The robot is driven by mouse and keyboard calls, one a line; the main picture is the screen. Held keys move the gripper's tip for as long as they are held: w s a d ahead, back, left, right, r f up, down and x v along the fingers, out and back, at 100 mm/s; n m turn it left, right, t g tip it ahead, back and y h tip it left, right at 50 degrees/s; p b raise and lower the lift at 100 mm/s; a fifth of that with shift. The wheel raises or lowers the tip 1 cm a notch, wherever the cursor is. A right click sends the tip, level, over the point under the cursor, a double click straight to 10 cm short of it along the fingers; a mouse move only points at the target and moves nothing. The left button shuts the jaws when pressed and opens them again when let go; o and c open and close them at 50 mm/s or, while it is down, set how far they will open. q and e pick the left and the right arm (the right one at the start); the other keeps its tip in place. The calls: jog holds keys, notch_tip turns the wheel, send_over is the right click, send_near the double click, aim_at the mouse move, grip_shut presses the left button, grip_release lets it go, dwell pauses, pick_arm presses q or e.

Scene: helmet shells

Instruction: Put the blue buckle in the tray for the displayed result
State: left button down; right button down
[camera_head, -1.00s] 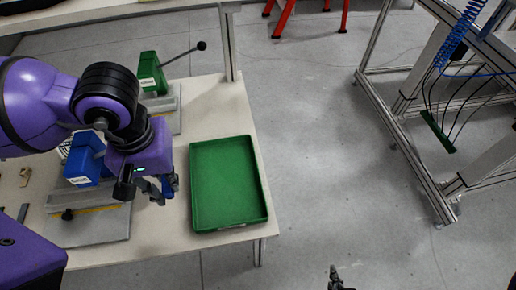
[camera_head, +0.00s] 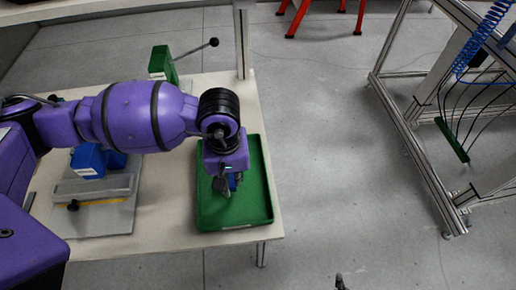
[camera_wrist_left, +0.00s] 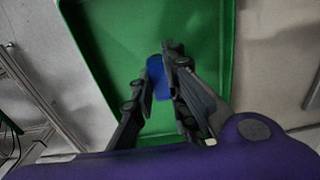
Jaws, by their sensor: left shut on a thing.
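My left gripper (camera_head: 226,185) is over the green tray (camera_head: 262,205) in the head view, pointing down. It is shut on the blue buckle (camera_head: 234,180), which partly shows beside the fingers. In the left wrist view the blue buckle (camera_wrist_left: 157,78) sits between the two fingers of my left gripper (camera_wrist_left: 160,72), with the green tray floor (camera_wrist_left: 110,45) behind it. Its height above the tray floor is hard to tell. The tray shows no other thing in its visible part. The tip of my right gripper (camera_head: 340,282) barely shows at the bottom edge.
A green device with a lever (camera_head: 160,62) stands behind, near an upright post (camera_head: 241,40). The table ends just right of the tray. A metal frame (camera_head: 410,140) stands farther right.

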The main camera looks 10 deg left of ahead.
pick_arm(q)
jog(key=shift+f, duration=0.6)
jog(key=shift+f, duration=0.2)
jog(key=c, duration=1.7)
grip_release()
jog(key=shift+c, duration=0.2)
